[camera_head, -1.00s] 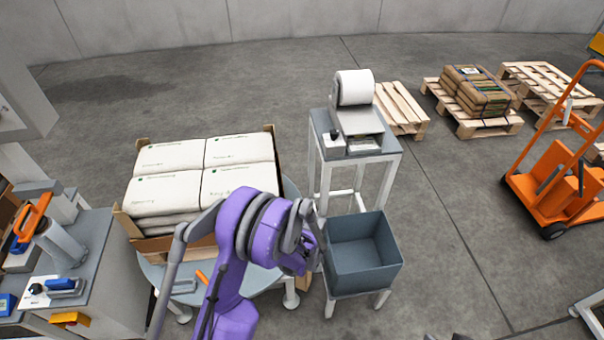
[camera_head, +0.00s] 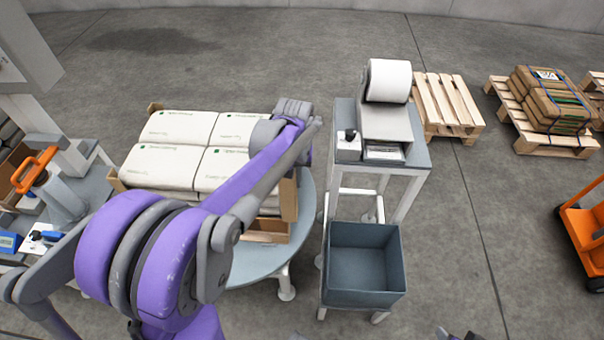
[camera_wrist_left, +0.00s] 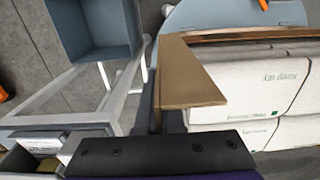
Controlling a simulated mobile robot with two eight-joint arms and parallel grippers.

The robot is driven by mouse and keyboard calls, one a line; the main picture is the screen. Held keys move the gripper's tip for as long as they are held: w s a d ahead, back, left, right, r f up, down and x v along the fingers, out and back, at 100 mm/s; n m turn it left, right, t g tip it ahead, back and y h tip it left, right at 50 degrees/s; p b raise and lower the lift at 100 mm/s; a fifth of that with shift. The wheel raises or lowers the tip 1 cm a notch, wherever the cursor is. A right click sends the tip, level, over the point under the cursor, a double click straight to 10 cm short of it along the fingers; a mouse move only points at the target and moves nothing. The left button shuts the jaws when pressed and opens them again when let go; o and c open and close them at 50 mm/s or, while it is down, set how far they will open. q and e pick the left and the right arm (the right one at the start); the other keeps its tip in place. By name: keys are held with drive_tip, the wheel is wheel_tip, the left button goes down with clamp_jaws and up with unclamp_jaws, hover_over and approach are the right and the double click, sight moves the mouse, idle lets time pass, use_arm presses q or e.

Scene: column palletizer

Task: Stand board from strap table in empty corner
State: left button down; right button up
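The brown angled board (camera_wrist_left: 190,78) is close to the camera in the left wrist view, at the corner of the bag stack nearest the bin. In the head view a brown upright strip (camera_head: 290,200) shows there, partly behind my arm. My left gripper (camera_head: 292,112) is over the right side of the stack. In the wrist view its dark fingers (camera_wrist_left: 162,108) are against the board's side and appear shut on it. Whether the board's foot rests on anything is hidden. The strap table (camera_head: 424,150) stands to the right. Dark tips (camera_head: 455,334) at the bottom edge may be my right gripper.
White bags (camera_head: 175,127) are stacked on a round grey turntable (camera_head: 262,273). Another board (camera_head: 153,107) stands at the back left corner. A grey bin (camera_head: 365,297) stands below the strap table, right of a narrow gap. Pallets (camera_head: 447,103) lie behind on open floor.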

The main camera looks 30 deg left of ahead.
use_arm(q)
drive_tip(key=f+b, duration=0.2)
drive_tip(key=f, duration=0.1)
drive_tip(key=shift+s+f, duration=0.1)
drive_tip(key=shift+s, duration=0.1)
drive_tip(key=w+a, duration=0.2)
drive_tip(key=a, duration=0.4)
drive_tip(key=shift+a+f+b, duration=0.3)
drive_tip(key=shift+a+f, duration=0.05)
drive_tip(key=shift+a, duration=0.05)
drive_tip(key=shift+f, duration=0.15)
idle(0.8)
wheel_tip(320, 180, down, 8)
drive_tip(key=b, duration=0.5)
drive_tip(key=shift+f+b, duration=0.15)
drive_tip(key=shift+b, duration=0.15)
idle(1.5)
drive_tip(key=shift+f, duration=0.15)
